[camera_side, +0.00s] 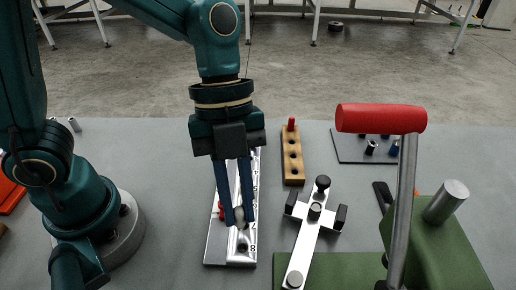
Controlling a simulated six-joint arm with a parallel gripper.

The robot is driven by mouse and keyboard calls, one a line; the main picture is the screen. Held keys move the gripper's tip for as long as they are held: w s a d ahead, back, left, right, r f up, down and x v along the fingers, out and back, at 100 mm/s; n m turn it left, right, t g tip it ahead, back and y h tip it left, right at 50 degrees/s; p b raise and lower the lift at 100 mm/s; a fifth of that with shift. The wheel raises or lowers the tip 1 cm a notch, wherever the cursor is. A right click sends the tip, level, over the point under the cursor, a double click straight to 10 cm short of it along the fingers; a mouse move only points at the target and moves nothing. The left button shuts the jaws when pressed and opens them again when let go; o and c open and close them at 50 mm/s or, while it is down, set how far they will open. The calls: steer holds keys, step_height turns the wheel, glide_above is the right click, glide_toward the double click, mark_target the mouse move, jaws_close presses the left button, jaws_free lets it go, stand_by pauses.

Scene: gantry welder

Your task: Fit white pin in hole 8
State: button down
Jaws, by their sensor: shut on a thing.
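My gripper (239,222) points down over the lower part of a silver plate (218,250) with a row of numbered holes. Its fingers are shut on the white pin (239,214), which shows as a pale grey-white shape between the fingertips. The numbers 7 and 8 show at the plate's right edge. Hole 8 (243,247) is at the near end, just below the fingertips in the picture. I cannot tell how high the pin's tip is above the plate. A red pin (221,210) shows left of the fingers. My fingers hide much of the plate's middle.
A wooden block (293,167) with holes and a red peg stands right of the plate. A silver toggle clamp (306,240) with black knobs is close on the right. A large red-handled lever (381,118) rises over a green base (440,250). A dark tray (348,148) lies behind.

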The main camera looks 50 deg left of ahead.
steer(key=shift+f, duration=2.65)
steer(key=shift+f, duration=1.15)
steer(key=c, duration=0.8)
jaws_free()
steer(key=shift+o, duration=0.2)
